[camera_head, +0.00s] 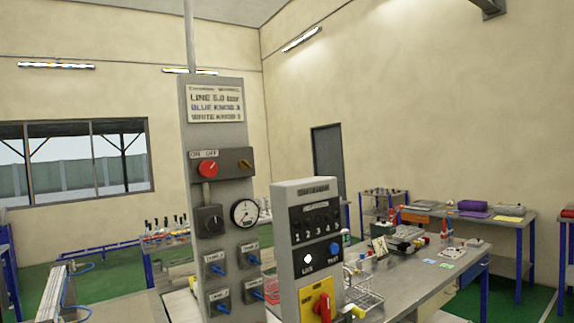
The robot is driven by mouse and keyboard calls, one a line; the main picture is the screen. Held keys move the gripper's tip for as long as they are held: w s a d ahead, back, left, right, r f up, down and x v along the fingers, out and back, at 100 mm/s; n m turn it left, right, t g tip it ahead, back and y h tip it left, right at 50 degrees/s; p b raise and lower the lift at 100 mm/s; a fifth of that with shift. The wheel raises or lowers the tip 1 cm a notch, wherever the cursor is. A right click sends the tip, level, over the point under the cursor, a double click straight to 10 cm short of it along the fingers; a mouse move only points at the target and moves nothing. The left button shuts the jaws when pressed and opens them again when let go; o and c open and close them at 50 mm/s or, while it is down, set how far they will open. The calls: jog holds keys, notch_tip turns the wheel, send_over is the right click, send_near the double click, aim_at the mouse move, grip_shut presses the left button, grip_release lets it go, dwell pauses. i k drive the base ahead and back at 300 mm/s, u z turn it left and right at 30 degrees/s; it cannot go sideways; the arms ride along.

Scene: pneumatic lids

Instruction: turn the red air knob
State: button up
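A round red knob (208,169) with a white mark sits on a dark box under an "ON OFF" label, on a tall grey panel (214,126) left of centre. A second red knob (324,308), a rotary handle on a yellow plate (311,295), is low on a nearer grey control box (290,240) to the right. I cannot tell for certain which is the air knob. My gripper does not show in this view.
A workbench (400,290) with tools stands behind the control box at right. Another bench (505,218) is along the right wall. Green floor shows between the benches.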

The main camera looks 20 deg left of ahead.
aim_at(209, 169)
jog(key=z, duration=0.05)
jog(key=i, duration=1.3)
jog(key=u, duration=0.8)
